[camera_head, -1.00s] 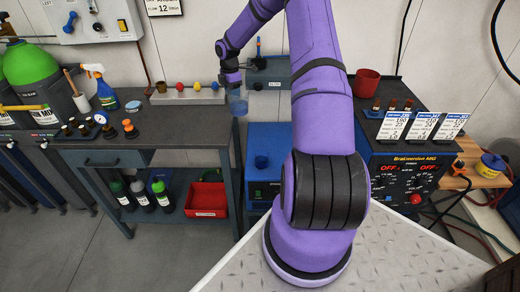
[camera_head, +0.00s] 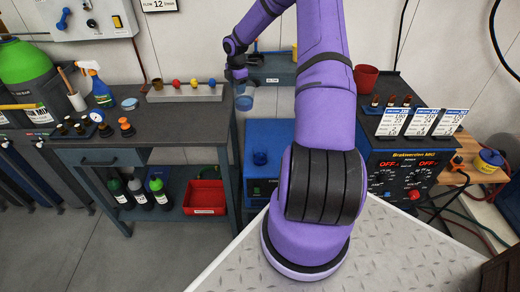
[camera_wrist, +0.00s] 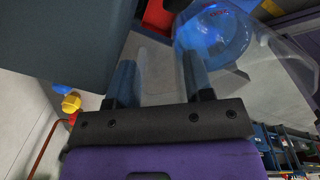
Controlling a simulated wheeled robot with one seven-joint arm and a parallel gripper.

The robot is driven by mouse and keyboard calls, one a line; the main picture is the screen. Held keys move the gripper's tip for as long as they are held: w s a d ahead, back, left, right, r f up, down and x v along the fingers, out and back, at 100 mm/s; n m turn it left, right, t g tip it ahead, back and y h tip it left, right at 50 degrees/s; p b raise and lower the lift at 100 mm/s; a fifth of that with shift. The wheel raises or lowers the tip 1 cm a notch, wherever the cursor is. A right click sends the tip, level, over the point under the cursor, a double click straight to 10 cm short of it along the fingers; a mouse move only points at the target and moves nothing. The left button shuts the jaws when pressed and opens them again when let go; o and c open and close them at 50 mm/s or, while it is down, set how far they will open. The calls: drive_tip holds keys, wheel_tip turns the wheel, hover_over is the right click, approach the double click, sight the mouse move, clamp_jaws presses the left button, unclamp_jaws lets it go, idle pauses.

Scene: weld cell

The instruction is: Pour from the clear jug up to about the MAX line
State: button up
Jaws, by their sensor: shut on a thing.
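My gripper (camera_head: 238,80) is shut on the clear jug (camera_head: 243,98), which holds blue liquid. The jug hangs just off the right end of the dark workbench, above and slightly left of a blue box (camera_head: 283,140). In the wrist view my gripper's two fingers (camera_wrist: 160,85) are at the clear jug wall (camera_wrist: 270,68), with blue showing through it (camera_wrist: 213,35). No MAX line is readable, and no stream of liquid can be made out.
The workbench (camera_head: 180,120) has a rack of coloured knobs (camera_head: 185,93) near the jug and a spray bottle (camera_head: 98,85) farther left. A red bin (camera_head: 204,197) is on its lower shelf. A welding unit (camera_head: 408,172) with upright cards stands right of my arm.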

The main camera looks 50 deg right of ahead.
drive_tip(key=s+a+f+t+h, duration=0.1)
drive_tip(key=s+f+t, duration=0.1)
drive_tip(key=f, duration=0.6)
drive_tip(key=s+a+f+t, duration=0.1)
drive_tip(key=s+f+t, duration=0.1)
drive_tip(key=f, duration=0.5)
drive_tip(key=s+r+t+h+p, duration=0.1)
drive_tip(key=s+r+t, duration=0.1)
drive_tip(key=r+t, duration=0.1)
drive_tip(key=shift+s+t, duration=0.4)
drive_tip(key=shift+s+a+t+h+p, duration=0.15)
drive_tip(key=shift+s+t+h+p, duration=0.2)
drive_tip(key=shift+t+p, duration=0.55)
drive_tip(key=shift+s+a+r+t+p, duration=0.1)
drive_tip(key=shift+s+r+t+p, duration=0.25)
drive_tip(key=shift+p, duration=0.45)
drive_tip(key=shift+w+r+h+p, duration=0.15)
drive_tip(key=shift+w+h+p, duration=0.1)
drive_tip(key=shift+w+p, duration=0.35)
drive_tip(key=shift+s+d+r+p, duration=0.15)
drive_tip(key=shift+d+p, duration=0.05)
drive_tip(key=shift+p, duration=0.25)
drive_tip(key=shift+s+a+f+t+p, duration=0.2)
drive_tip(key=shift+s+t+p, duration=0.25)
drive_tip(key=shift+t, duration=0.3)
idle(2.0)
